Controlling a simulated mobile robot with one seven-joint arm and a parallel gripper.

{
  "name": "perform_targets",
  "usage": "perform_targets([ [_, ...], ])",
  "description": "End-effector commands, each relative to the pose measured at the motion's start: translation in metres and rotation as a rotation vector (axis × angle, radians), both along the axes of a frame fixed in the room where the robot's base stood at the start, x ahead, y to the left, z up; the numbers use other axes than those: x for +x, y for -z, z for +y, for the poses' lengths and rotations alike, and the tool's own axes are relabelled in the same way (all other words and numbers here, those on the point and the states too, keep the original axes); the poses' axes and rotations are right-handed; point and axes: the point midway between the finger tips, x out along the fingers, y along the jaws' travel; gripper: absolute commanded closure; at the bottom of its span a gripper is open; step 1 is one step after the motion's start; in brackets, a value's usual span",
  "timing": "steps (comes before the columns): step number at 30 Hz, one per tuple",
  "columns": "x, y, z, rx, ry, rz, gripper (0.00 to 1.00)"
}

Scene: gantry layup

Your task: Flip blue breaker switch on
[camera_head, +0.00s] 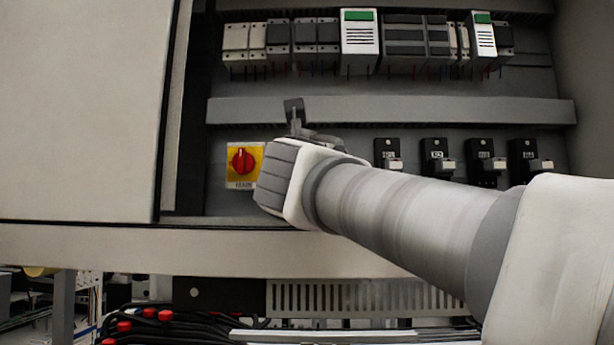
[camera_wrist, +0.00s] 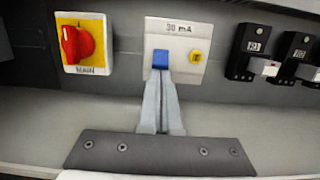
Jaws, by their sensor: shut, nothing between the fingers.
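The blue breaker switch (camera_wrist: 160,58) sits on a light grey panel labelled 30 mA (camera_wrist: 180,27), which also has a small yellow button (camera_wrist: 196,57). My gripper (camera_wrist: 161,80) is shut and empty. In the wrist view its fingertips overlap the lower edge of the blue switch; I cannot tell whether they touch it. Whether the switch is up or down is unclear. In the head view my arm and wrist hide the blue switch and the fingertips.
A red rotary MAIN switch on a yellow plate (camera_head: 242,165) is left of the blue switch. Black breakers (camera_head: 437,157) with light levers stand in a row to the right. A grey rail (camera_head: 400,110) runs above, with modules over it. An open cabinet door (camera_head: 80,110) is at left.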

Motion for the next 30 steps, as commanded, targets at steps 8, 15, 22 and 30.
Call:
perform_targets([
  [8, -0.002, -0.003, 0.000, -0.001, 0.000, 0.000, 1.00],
  [15, -0.005, -0.010, 0.001, -0.001, -0.001, -0.001, 1.00],
  [22, -0.006, -0.016, 0.000, 0.000, 0.000, 0.000, 1.00],
  [30, -0.006, -0.016, 0.000, 0.000, 0.000, 0.000, 1.00],
])
